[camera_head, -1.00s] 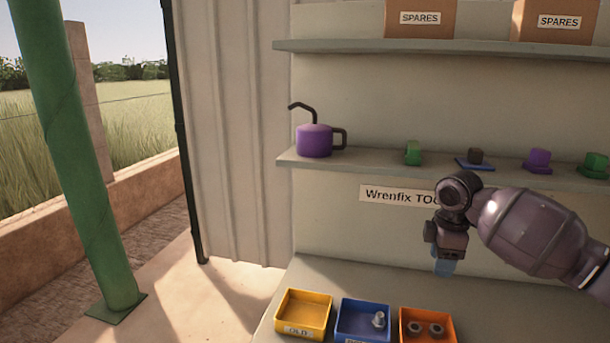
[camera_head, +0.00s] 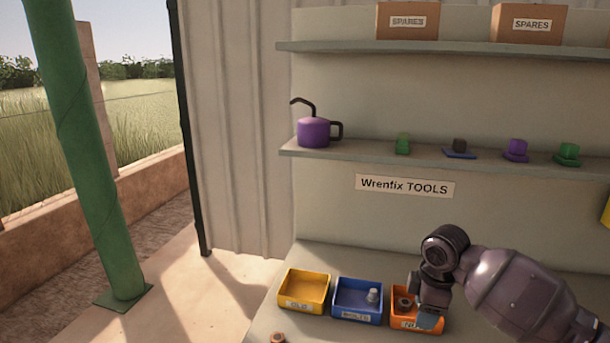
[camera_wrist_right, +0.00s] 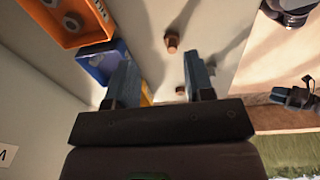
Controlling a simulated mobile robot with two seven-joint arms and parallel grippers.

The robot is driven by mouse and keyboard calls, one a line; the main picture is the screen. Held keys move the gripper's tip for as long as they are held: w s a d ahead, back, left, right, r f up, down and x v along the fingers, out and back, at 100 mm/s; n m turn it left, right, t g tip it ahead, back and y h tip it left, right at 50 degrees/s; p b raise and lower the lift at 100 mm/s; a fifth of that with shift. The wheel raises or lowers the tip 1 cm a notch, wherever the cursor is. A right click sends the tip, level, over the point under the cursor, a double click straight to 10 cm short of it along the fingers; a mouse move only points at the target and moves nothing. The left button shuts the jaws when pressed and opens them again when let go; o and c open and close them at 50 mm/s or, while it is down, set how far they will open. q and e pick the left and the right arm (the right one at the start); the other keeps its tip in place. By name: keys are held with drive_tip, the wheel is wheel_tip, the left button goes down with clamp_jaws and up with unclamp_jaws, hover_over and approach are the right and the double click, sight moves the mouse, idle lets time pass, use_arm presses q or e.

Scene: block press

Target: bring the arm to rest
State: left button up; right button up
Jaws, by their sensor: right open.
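My right gripper (camera_head: 430,318) hangs in front of the orange bin (camera_head: 397,294) in the head view and hides part of it. In the right wrist view the two bluish fingers of this gripper (camera_wrist_right: 162,82) stand apart with nothing between them. A dark gripper with bluish parts, probably my left gripper (camera_wrist_right: 297,95), shows at the right edge of the right wrist view. Its jaws are too small to read. My left arm does not show in the head view.
A yellow bin (camera_head: 293,303) and a blue bin (camera_head: 343,313) stand beside the orange one on the bench (camera_head: 300,258). A brown nut-like piece (camera_head: 278,338) lies in front. A shelf (camera_head: 370,156) with a purple oil can (camera_head: 313,132) and blocks runs above.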

drive_tip(key=s+a+f+m+t+y, duration=0.1)
drive_tip(key=s+a+f+m, duration=0.2)
drive_tip(key=s+f, duration=0.45)
drive_tip(key=s+a+f+m+t+y, duration=0.15)
drive_tip(key=s+f, duration=0.25)
drive_tip(key=s, duration=0.6)
drive_tip(key=s+d+r+m+h, duration=0.15)
drive_tip(key=s+d+m, duration=0.3)
drive_tip(key=s, duration=0.45)
drive_tip(key=s+d+m+h, duration=0.2)
drive_tip(key=s+d+m, duration=0.1)
drive_tip(key=s+m, duration=0.4)
use_arm(q)
wheel_tip(320, 180, down, 10)
drive_tip(key=b, duration=1)
drive_tip(key=shift+s, duration=0.4)
use_arm(e)
drive_tip(key=w+f+n+t, duration=0.1)
drive_tip(key=f+t, duration=0.3)
drive_tip(key=f, duration=0.6)
drive_tip(key=w+f+n+t, duration=0.1)
drive_tip(key=w+f+t, duration=0.3)
drive_tip(key=f, duration=0.7)
drive_tip(key=shift+w+a+f, duration=0.2)
drive_tip(key=shift+a+f, duration=0.05)
drive_tip(key=shift+f, duration=0.05)
use_arm(q)
drive_tip(key=shift+s+f, duration=0.1)
drive_tip(key=shift+f, duration=0.2)
